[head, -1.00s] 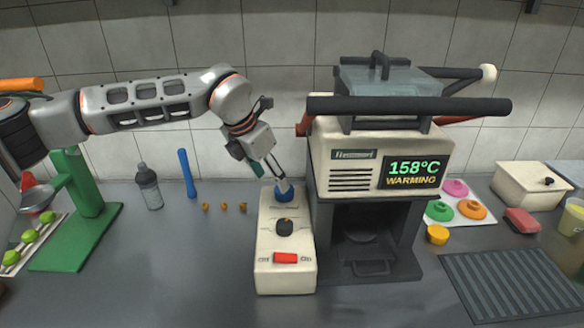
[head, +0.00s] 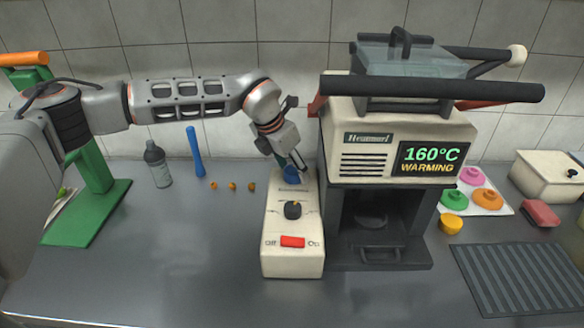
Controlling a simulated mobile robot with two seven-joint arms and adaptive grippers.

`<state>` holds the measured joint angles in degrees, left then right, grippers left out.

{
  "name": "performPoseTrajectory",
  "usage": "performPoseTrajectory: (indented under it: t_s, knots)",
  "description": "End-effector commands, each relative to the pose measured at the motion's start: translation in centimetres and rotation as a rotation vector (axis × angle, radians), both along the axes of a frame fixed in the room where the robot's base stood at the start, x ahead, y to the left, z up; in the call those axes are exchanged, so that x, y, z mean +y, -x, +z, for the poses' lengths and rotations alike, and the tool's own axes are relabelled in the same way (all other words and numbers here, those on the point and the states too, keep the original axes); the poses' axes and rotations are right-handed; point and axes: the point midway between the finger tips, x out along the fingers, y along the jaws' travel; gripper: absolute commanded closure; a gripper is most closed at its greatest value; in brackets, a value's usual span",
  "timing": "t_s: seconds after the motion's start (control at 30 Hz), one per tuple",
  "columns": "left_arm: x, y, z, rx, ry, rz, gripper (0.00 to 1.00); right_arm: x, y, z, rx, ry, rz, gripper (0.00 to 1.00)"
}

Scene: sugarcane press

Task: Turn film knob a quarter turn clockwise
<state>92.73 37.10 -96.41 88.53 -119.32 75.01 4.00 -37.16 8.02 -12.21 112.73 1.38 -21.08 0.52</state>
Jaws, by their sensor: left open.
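A cream control box (head: 281,262) stands left of the press. At its back end is a blue knob (head: 290,176), in its middle a black knob (head: 292,210) with a small yellow mark, and at its front a red switch (head: 292,242) between "Off" and "On". The small labels by the knobs are too small to read, so I cannot tell which is the film knob. My left gripper (head: 299,163) is open, pointing down at the blue knob, with its fingers at or just above it. Contact is unclear. My right gripper is not in view.
The press (head: 340,115) with a dark bar handle stands close on the right of the box; its display reads 160°C WARMING. A grey bottle (head: 157,165), a blue stick (head: 195,152) and a green stand (head: 85,213) are on the left. The counter in front is clear.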

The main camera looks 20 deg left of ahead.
Motion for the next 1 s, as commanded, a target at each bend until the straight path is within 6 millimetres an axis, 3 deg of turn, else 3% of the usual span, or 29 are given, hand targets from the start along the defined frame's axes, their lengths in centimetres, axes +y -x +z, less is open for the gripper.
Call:
performPoseTrajectory:
  t_s: [0.17,0.33,0.67,1.0]
  knots:
    - [0.0,0.0,0.0,0.000,0.000,0.000,0.47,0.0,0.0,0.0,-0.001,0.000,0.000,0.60]
    - [0.0,0.0,0.0,0.000,0.000,0.000,0.85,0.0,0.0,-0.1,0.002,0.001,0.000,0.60]
    - [0.0,0.0,0.1,0.000,0.000,-0.023,0.85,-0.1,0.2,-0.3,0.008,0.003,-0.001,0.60]
    - [0.2,-0.1,0.2,0.001,0.002,-0.214,0.85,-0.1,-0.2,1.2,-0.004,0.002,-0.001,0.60]
